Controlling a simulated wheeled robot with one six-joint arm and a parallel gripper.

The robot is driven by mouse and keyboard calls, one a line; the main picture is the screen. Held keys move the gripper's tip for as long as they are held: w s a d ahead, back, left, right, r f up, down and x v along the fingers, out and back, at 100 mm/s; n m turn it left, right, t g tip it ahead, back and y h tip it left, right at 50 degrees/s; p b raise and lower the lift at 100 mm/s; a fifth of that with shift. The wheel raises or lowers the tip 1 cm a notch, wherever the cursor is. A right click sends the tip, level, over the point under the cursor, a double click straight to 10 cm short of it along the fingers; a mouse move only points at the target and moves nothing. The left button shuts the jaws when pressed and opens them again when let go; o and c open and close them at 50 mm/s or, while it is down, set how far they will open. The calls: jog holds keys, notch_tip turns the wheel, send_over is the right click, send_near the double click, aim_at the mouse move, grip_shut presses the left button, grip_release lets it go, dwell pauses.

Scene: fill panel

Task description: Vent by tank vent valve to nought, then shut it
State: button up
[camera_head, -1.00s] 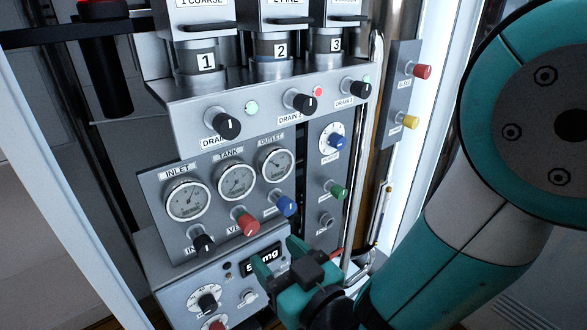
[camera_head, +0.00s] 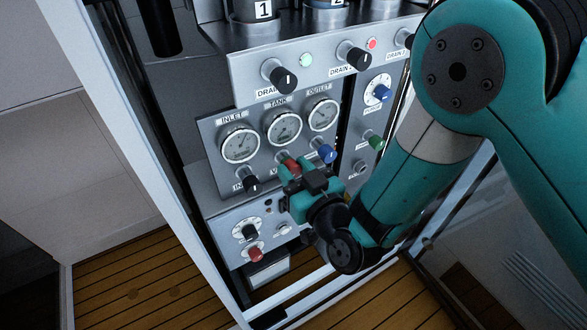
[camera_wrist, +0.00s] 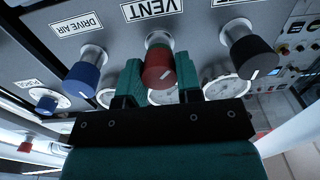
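The red vent valve knob (camera_wrist: 159,68) sits under the VENT label, with a white pointer line on its front. In the wrist view, my gripper (camera_wrist: 160,80) has one teal finger on each side of this knob, both close against it, with no clear gap.
The black inlet knob (camera_head: 251,184) and blue drive-air knob (camera_head: 326,153) flank the vent knob closely. The inlet gauge (camera_head: 240,145) and outlet gauge (camera_head: 323,113) sit beside the tank gauge. A lower panel has a black selector (camera_head: 249,231) and another red knob (camera_head: 254,254).

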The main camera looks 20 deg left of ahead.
jog(key=shift+c, duration=1.2)
